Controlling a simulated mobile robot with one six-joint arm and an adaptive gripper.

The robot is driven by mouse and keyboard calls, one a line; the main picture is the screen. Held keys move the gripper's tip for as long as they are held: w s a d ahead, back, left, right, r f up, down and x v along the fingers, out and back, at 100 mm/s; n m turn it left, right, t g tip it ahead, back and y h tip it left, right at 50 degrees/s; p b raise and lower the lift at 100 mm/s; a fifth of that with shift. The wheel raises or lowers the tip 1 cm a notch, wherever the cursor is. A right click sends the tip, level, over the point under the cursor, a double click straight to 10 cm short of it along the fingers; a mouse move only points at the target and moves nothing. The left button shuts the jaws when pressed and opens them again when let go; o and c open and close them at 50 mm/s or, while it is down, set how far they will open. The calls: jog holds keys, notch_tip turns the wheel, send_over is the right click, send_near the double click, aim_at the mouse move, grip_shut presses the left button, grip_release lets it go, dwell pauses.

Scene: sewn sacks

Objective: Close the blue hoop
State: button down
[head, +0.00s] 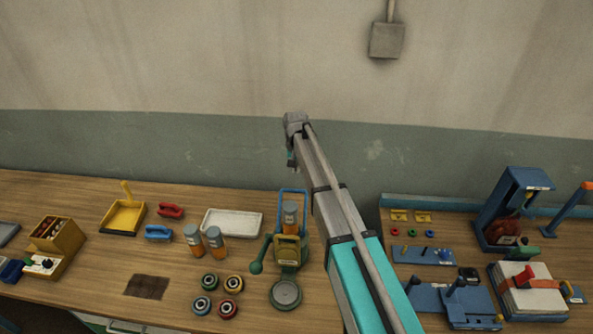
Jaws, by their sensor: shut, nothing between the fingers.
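The blue hoop (293,190) is an upright blue frame on the wooden bench, just left of my arm. It stands tall around or behind a grey canister with an orange band (291,214); I cannot tell which. An olive-yellow block (288,250) with a dark green base is in front of it and hides its lower part. A green ball-ended lever (257,267) sticks out at the left, and a round grey-green plate (285,294) is in front. My arm rises past the right side of the hoop and bends over high above it.
Two canisters (193,240), several round coloured pieces (209,281) and a white tray (232,222) are left of the hoop. Blue fixtures (424,254) crowd the right bench. A dark patch (147,286) lies on the left bench. Space above the benches is clear.

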jog(key=shift+f+b, duration=4.3)
jog(key=shift+f, duration=0.2)
jog(key=shift+s+r+p, duration=1.4)
jog(key=shift+s, duration=0.15)
